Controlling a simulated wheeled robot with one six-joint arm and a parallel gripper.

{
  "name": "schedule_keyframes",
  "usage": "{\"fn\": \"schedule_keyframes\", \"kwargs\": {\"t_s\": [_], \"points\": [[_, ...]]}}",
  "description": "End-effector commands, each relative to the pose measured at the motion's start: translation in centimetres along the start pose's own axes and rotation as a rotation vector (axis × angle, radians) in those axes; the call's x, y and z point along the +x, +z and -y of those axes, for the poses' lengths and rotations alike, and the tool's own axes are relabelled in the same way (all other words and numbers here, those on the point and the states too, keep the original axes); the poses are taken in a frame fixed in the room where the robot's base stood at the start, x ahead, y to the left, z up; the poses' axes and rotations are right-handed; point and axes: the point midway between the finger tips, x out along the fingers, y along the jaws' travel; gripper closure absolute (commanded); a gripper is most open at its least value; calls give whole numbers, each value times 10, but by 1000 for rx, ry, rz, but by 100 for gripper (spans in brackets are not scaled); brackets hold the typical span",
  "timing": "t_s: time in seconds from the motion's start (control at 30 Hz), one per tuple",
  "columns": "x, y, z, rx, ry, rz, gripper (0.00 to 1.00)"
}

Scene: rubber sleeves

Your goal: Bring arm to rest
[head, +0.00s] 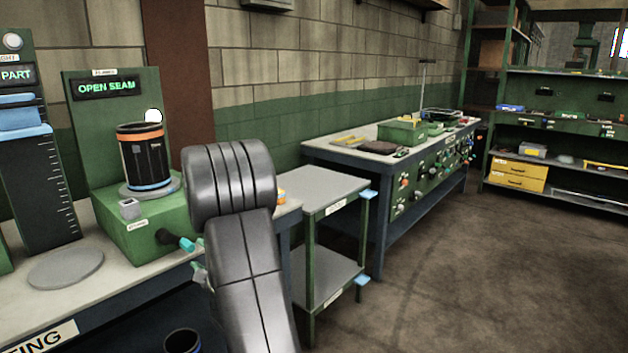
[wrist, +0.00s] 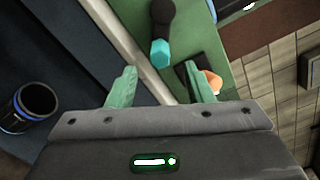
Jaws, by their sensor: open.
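My arm, dark grey, stands across the middle of the head view and hides part of the bench. In the wrist view my gripper (wrist: 161,86) has its two pale green fingers spread apart with nothing between them. A dark lever with a teal tip (wrist: 160,54) lies just beyond the fingers, not held; it also shows in the head view (head: 184,243). A black sleeve (head: 144,158) with an orange top band and a blue lower band stands upright on a round grey plate of the green machine (head: 150,222), under a sign reading "OPEN SEAM".
A round grey disc (head: 65,268) lies on the left bench. A black container with a blue rim (wrist: 36,102) is below the bench edge. A green-legged cart (head: 325,188) and a long workbench (head: 345,153) stand to the right. The floor (head: 470,265) at right is clear.

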Motion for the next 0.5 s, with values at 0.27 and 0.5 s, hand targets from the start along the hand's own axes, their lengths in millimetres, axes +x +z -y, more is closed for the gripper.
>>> {"fn": "schedule_keyframes", "kwargs": {"t_s": [0.27,0.5], "points": [[58,1,1,-1,-2,3,53],[70,0,8,-131,-3,0,53]]}}
